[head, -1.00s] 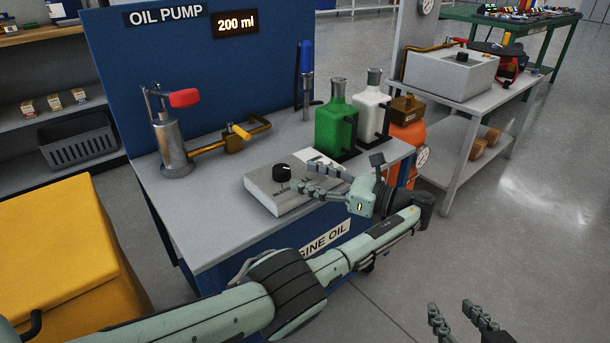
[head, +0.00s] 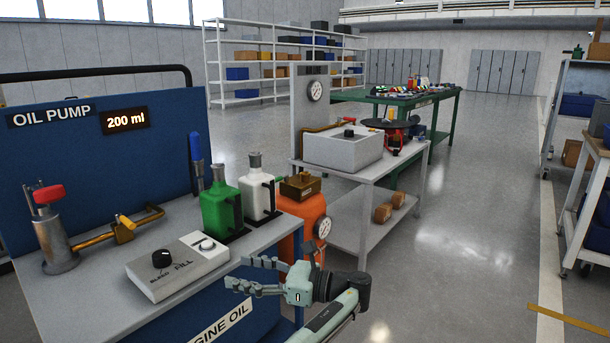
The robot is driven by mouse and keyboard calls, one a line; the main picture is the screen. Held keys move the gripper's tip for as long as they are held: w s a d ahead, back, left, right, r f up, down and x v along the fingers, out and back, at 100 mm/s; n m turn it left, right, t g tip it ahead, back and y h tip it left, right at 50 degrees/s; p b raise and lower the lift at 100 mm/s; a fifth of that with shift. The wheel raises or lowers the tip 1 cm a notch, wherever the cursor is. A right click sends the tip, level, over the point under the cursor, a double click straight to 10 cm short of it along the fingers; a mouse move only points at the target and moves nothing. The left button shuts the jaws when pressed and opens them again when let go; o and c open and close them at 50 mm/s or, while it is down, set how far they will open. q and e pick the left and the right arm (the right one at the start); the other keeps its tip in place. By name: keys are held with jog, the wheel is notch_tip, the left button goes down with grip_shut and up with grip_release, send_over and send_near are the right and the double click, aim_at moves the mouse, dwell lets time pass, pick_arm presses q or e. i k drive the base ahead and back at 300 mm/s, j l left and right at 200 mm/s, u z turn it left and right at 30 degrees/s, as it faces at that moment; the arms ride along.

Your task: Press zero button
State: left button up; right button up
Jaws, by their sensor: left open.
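No button marked zero can be read. My right gripper is out of view.
A display reads 200 ml (head: 125,120). Green (head: 219,208) and white (head: 255,193) bottles stand behind the control box. An orange tank (head: 301,222) with a gauge stands between the tables. Open floor (head: 450,250) lies to the right; shelving carts (head: 590,200) stand at the right edge.

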aim_at(206, 245)
jog(key=k+l, duration=0.1)
jog(key=l, duration=0.9)
jog(key=k+l, duration=0.15)
jog(key=l, duration=0.35)
